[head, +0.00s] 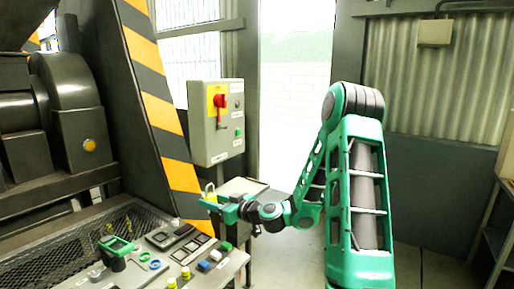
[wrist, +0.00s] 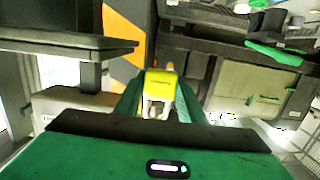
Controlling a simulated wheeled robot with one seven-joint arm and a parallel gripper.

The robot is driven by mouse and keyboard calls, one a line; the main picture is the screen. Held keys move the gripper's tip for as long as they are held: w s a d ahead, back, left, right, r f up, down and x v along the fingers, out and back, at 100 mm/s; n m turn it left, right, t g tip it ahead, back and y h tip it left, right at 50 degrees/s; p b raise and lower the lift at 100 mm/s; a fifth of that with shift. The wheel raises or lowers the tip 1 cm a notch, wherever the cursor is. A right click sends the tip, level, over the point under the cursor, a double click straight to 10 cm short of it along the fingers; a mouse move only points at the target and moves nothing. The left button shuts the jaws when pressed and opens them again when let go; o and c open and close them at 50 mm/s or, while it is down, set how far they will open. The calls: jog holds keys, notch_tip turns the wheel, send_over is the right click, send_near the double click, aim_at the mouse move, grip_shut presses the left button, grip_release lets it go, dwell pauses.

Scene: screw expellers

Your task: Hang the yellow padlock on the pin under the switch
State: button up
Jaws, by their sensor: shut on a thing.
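The yellow padlock (head: 211,197) is held at the tip of my gripper (head: 219,204), with its pale shackle pointing up in the head view. In the wrist view the yellow padlock (wrist: 161,82) sits between the green fingers of my gripper (wrist: 158,98), which is shut on it. The red switch (head: 220,104) is on a yellow plate on the front of a grey control box (head: 203,143). The padlock is below the box and apart from it. I cannot make out the pin under the switch.
A sloping console (head: 182,265) with buttons and several small items lies at the front left. A small table (head: 243,187) stands behind my gripper. A black-and-orange striped beam (head: 160,115) rises left of the box. The floor (head: 285,255) beside the console is clear.

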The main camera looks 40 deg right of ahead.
jog(key=s+d+r, duration=0.3)
jog(key=d+r, duration=0.5)
jog(key=r, duration=0.2)
jog(key=s+d+r, duration=0.4)
jog(key=d+r, duration=0.4)
jog(key=r, duration=0.2)
send_near(219, 136)
jog(key=shift+w+f, duration=0.3)
jog(key=shift+f, duration=0.4)
jog(key=shift+r+x, duration=0.15)
jog(key=shift+x, duration=1.3)
jog(key=shift+r+x, duration=0.2)
jog(key=shift+x, duration=1.3)
dwell(0.4)
jog(key=shift+w+a+r, duration=0.2)
jog(key=shift+r, duration=0.1)
